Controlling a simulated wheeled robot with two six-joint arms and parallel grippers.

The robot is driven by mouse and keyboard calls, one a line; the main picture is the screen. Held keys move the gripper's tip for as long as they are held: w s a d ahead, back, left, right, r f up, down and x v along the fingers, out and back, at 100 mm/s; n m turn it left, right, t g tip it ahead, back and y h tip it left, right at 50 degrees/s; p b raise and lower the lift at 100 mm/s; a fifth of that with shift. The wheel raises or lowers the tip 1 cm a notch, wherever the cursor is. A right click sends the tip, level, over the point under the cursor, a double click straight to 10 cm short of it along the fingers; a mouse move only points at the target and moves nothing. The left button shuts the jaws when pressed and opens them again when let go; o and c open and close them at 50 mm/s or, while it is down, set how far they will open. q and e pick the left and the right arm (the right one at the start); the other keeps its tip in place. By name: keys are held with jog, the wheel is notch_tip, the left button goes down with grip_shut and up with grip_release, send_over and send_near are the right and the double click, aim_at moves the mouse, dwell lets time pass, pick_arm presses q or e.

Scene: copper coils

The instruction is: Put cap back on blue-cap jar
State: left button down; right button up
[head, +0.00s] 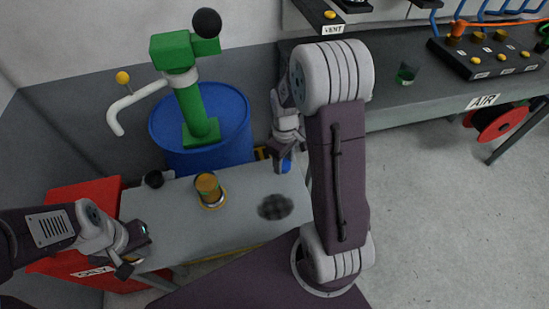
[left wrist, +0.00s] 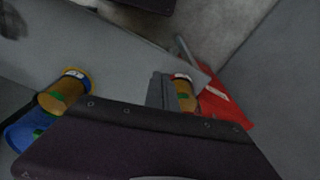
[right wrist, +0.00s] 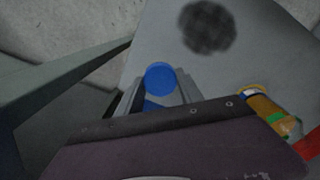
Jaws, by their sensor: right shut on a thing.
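The jar (head: 208,190) with amber, copper-coloured contents stands upright on the grey table. It also shows in the left wrist view (left wrist: 62,92) and at the right of the right wrist view (right wrist: 265,105). My right gripper (head: 284,163) is shut on the blue cap (right wrist: 160,76), above the table's back right part and apart from the jar. The cap shows small and blue in the head view (head: 286,165). My left gripper (head: 136,243) is at the table's left edge, away from the jar.
A similar amber item (left wrist: 184,93) shows beside my left fingers, near the red bin (head: 85,205). A blue barrel (head: 225,120) and green post (head: 192,105) stand behind the table (head: 240,183). A dark round patch (head: 275,207) lies right of the jar; a small black object (head: 153,179) is left.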

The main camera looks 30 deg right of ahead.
jog(key=s+d+r+p, duration=0.1)
jog(key=s+d+r, duration=0.1)
jog(key=s+r, duration=0.2)
jog(key=s, duration=0.3)
jog(key=shift+r, duration=0.15)
